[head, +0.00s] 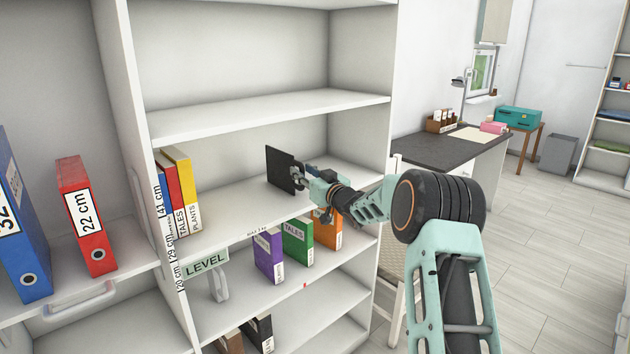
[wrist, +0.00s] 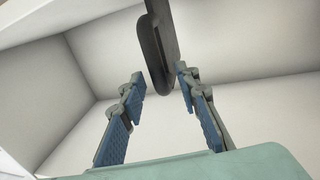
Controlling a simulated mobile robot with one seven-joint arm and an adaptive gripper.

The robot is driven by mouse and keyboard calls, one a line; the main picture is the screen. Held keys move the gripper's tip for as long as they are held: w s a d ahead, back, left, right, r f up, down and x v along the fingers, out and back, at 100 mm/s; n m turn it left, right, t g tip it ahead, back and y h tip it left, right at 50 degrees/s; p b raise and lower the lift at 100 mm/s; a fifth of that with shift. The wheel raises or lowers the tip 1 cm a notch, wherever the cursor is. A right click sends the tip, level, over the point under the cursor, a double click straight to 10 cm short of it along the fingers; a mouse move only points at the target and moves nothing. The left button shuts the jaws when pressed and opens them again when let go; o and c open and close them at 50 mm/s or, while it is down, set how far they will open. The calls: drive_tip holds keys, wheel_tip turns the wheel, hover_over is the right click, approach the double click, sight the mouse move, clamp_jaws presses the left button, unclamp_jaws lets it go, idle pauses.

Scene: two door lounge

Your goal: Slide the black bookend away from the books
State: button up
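The black bookend (head: 280,170) stands upright on the middle shelf, right of the upright books (head: 184,192), with a wide bare gap between them. My gripper (head: 299,177) is at the bookend's right side, its fingers partly hidden in the head view. In the wrist view, my gripper (wrist: 160,74) has its two fingers apart. The dark bookend (wrist: 158,52) shows edge-on between and beyond the fingertips, nearer the right finger. I see no clear grip on it, and whether a finger touches it I cannot tell.
The shelf board (head: 225,215) is clear between books and bookend. A shelf above (head: 260,117) and the right side panel (head: 385,60) bound the bay. Purple, green and orange binders (head: 297,243) stand on the shelf below. A LEVEL sign (head: 205,262) hangs at the left.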

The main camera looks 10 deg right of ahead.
drive_tip(key=v, duration=1.1)
